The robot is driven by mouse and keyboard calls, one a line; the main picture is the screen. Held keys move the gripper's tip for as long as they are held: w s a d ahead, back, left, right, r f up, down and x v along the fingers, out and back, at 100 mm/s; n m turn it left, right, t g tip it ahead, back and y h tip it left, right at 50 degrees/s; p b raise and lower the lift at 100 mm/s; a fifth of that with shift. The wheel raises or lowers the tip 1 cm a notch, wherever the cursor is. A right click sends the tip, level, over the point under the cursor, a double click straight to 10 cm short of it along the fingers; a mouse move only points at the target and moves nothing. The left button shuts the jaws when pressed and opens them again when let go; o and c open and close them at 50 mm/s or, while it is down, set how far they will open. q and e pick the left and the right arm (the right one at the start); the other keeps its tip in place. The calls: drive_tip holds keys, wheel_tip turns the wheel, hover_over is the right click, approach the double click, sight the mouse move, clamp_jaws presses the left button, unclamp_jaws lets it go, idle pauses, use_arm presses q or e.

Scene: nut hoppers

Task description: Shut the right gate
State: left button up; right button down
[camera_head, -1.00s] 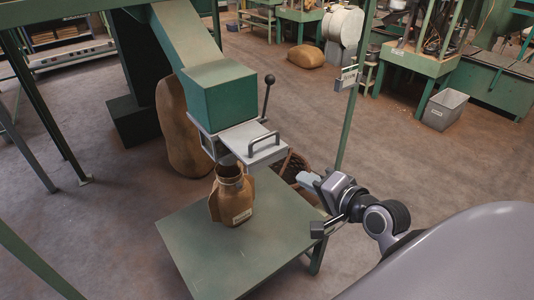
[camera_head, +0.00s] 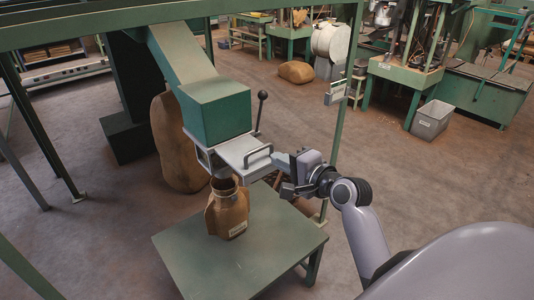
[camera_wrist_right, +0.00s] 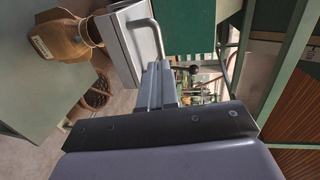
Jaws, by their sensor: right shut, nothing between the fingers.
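The gate is a pale grey sliding plate (camera_head: 240,150) with a bar handle (camera_head: 258,157), sticking out of the metal frame under the green hopper box (camera_head: 216,108). It also shows in the right wrist view (camera_wrist_right: 126,45), with the handle (camera_wrist_right: 156,38) along its edge. My right gripper (camera_head: 277,159) is shut and empty, its fingertips just right of the handle. In the right wrist view the shut fingers (camera_wrist_right: 160,70) point at the handle's end; I cannot tell whether they touch. My left gripper is not in view.
A brown sack with an open mouth (camera_head: 228,212) stands on the green table (camera_head: 185,255) below the hopper. A black-knobbed lever (camera_head: 260,112) rises behind the gate. A green post (camera_head: 347,115) stands right of the gripper. A wicker basket (camera_wrist_right: 97,93) is on the floor.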

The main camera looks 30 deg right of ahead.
sight(259, 151)
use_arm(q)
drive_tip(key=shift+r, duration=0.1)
use_arm(e)
drive_tip(key=shift+x, duration=2.7)
drive_tip(key=shift+w+d, duration=0.1)
